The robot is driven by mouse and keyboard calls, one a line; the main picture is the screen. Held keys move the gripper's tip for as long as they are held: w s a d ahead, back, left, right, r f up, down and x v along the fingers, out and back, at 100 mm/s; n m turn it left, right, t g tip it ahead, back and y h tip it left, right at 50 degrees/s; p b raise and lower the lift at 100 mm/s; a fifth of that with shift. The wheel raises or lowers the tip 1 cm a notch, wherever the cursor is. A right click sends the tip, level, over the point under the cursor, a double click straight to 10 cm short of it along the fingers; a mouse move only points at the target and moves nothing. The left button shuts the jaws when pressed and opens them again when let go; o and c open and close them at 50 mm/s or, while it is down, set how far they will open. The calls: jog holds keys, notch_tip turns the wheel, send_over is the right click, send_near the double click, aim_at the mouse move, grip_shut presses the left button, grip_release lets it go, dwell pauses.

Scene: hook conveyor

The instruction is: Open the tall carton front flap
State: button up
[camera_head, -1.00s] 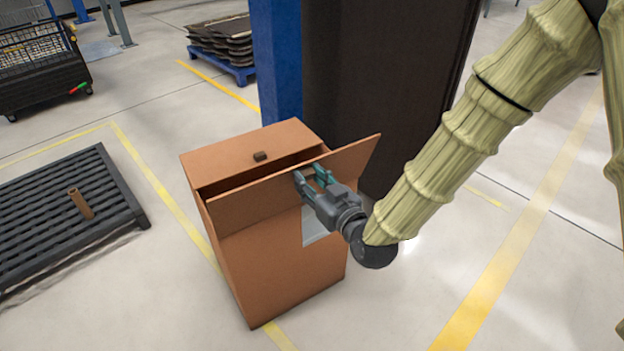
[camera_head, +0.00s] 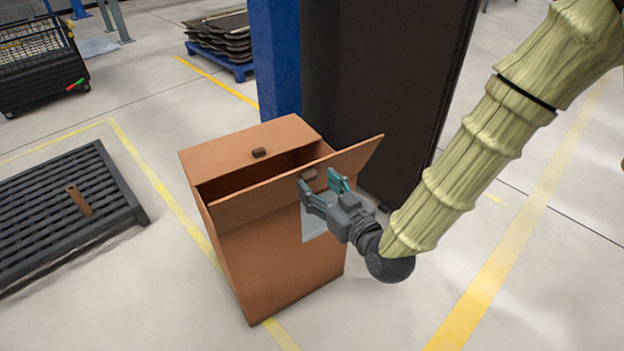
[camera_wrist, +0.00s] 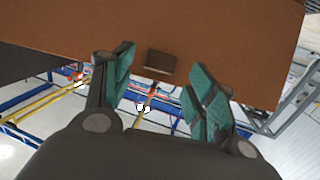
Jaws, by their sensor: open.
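The tall brown carton (camera_head: 282,262) stands upright on the floor. Its front flap (camera_head: 258,205) is tilted outward, with a dark gap between it and the back flap (camera_head: 230,150), which lies over the top. A small dark tab (camera_head: 310,174) sits on the front flap's outer face; it also shows in the wrist view (camera_wrist: 161,66). My gripper (camera_head: 322,184) is open in front of the front flap, its teal-padded fingers spread to either side of the tab. In the wrist view the tab lies beyond and between the fingertips, and nothing is held.
A dark slatted pallet (camera_head: 118,180) with a small brown tube (camera_head: 79,200) lies at the left. A blue post (camera_head: 277,60) and a tall dark panel (camera_head: 385,80) stand close behind the carton. The floor at the right is clear.

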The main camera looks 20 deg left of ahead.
jog(key=v, duration=0.7)
jog(key=shift+s+d, duration=0.15)
jog(key=shift+d, duration=0.1)
jog(key=s+d+f+m+g+h, duration=0.2)
jog(key=s+d+f+m+h, duration=0.15)
jog(key=d+f, duration=0.6)
jog(key=s+d+f+m+g+h, duration=0.2)
jog(key=d+f+h, duration=0.25)
jog(key=f, duration=1.05)
jog(key=s+d+f+m+g+h, duration=0.5)
jog(key=s+d+f+g, duration=0.2)
jog(key=s+d+f, duration=0.95)
notch_tip(320, 180, up, 19)
jog(key=s+d+p, duration=0.1)
jog(key=d+p, duration=0.1)
jog(key=p, duration=1.5)
jog(key=shift+s, duration=0.2)
